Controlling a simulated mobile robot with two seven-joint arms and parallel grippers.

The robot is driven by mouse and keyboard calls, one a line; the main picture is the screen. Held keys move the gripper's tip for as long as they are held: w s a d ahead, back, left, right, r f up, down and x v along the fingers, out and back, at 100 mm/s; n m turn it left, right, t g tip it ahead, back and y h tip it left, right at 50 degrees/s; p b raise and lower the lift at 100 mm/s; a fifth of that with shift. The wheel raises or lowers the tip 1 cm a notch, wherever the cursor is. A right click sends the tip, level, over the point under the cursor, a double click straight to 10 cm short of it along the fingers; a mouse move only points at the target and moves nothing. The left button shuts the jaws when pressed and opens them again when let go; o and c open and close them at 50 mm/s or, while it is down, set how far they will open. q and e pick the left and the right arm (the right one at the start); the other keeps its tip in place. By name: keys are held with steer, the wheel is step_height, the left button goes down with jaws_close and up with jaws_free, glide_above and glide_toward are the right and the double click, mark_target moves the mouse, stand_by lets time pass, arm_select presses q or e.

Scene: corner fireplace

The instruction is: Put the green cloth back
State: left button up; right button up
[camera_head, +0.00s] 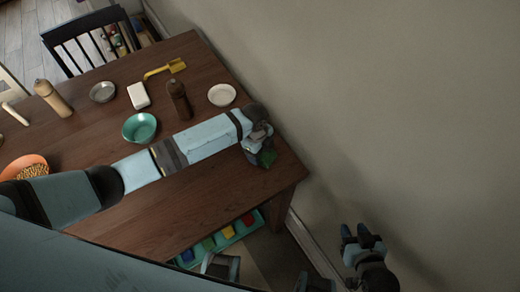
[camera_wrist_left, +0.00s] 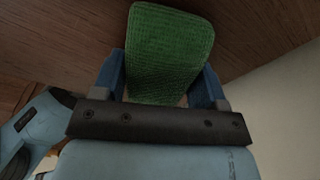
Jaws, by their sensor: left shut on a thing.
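The green cloth (camera_wrist_left: 168,50) is a flat, textured, rounded pad. In the left wrist view it stands between the two blue fingers of my left gripper (camera_wrist_left: 165,88), which is shut on it. In the head view my left gripper (camera_head: 260,143) is over the right end of the wooden table (camera_head: 225,190). A small part of the cloth (camera_head: 267,158) shows below it. I cannot tell whether the cloth touches the tabletop. My right gripper (camera_head: 357,234) is off the table, by the wall, with its fingers apart and nothing between them.
On the table are a teal bowl (camera_head: 139,128), a dark bottle (camera_head: 178,98), a white dish (camera_head: 222,95), a white block (camera_head: 138,96), a yellow utensil (camera_head: 165,69), a metal bowl (camera_head: 103,92) and a tan bottle (camera_head: 53,98). The wall (camera_head: 400,100) runs close along the table's right side.

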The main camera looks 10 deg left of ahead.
arm_select(q)
steer(key=o, duration=1)
steer(key=shift+c, duration=0.2)
step_height(320, 180, up, 12)
steer(key=a, duration=0.1)
steer(key=shift+w+a, duration=0.2)
steer(key=shift+w, duration=0.05)
steer(key=s+d+f+n+h+p, duration=0.1)
steer(key=s+d+f+n+t+h+p, duration=0.1)
steer(key=s+n, duration=0.1)
steer(key=s+d+n+t+h+p, duration=0.1)
steer(key=n, duration=0.1)
steer(key=shift+s+d+f, duration=0.35)
steer(key=shift+s+f, duration=0.05)
steer(key=s+a+n+t+p, duration=0.2)
steer(key=s+a+n+t, duration=0.2)
steer(key=s+n, duration=0.3)
steer(key=s+a+r+n+t+y+p, duration=0.1)
steer(key=s+a+n+t+p, duration=0.2)
steer(key=s+a+n+t, duration=0.2)
steer(key=s+a+n, duration=0.2)
steer(key=s, duration=0.1)
steer(key=shift+s+a+r, duration=0.15)
steer(key=shift+s+r, duration=0.05)
steer(key=shift+s, duration=0.2)
